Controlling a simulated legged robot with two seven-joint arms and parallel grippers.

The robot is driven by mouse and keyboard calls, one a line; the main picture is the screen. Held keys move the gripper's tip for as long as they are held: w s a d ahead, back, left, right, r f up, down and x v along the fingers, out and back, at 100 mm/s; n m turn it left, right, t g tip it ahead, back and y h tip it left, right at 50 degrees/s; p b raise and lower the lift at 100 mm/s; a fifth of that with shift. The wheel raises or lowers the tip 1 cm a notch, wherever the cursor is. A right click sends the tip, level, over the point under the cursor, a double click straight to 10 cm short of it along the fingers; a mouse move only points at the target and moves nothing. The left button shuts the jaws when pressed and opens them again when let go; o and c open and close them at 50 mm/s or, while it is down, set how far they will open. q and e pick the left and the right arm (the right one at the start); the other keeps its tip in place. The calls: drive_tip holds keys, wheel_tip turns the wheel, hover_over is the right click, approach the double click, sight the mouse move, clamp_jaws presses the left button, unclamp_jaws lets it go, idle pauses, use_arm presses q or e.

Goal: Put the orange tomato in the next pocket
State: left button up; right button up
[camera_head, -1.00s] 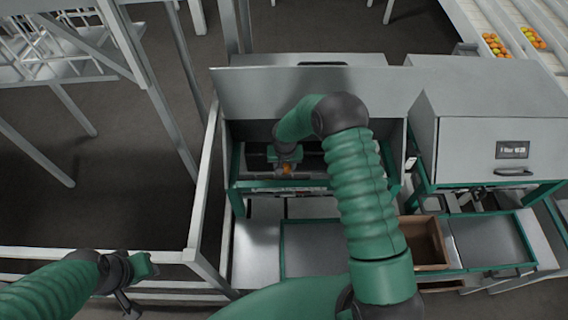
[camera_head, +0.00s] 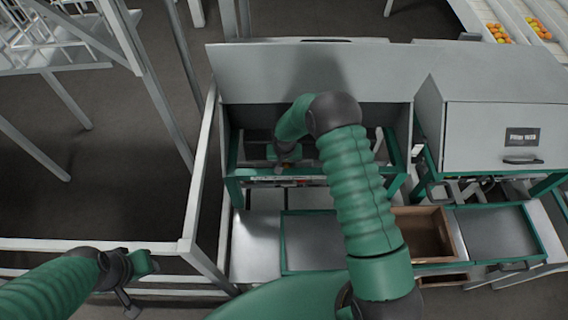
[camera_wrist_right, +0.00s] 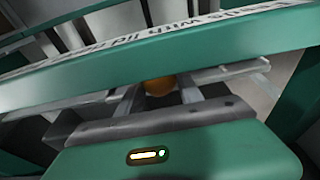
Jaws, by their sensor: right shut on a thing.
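The orange tomato (camera_wrist_right: 158,86) shows in the right wrist view between the two grey fingers of my right gripper (camera_wrist_right: 160,92), which is shut on it. A green bar with printed lettering (camera_wrist_right: 160,55) crosses in front of it and hides its upper part. In the head view my right gripper (camera_head: 284,166) is inside the open bay of the grey lidded station (camera_head: 305,75), near its green front rail. The tomato is barely visible there. I cannot make out the pockets. My left gripper (camera_head: 135,285) is at lower left, away from the station; its jaws are too small to read.
A second grey station with a shut lid (camera_head: 495,135) stands at right. A wooden box (camera_head: 447,240) sits below, between flat metal panels. White railing (camera_head: 205,170) runs left of the open station. Conveyor lanes with fruit trays (camera_head: 498,33) are at top right.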

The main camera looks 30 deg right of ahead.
drive_tip(key=shift+s+a, duration=0.2)
drive_tip(key=shift+a, duration=0.05)
drive_tip(key=o, duration=1)
drive_tip(key=shift+r, duration=0.1)
wheel_tip(320, 180, up, 12)
drive_tip(key=s+a+p, duration=0.1)
drive_tip(key=s+p, duration=0.1)
drive_tip(key=p, duration=0.6)
drive_tip(key=shift+f, duration=0.2)
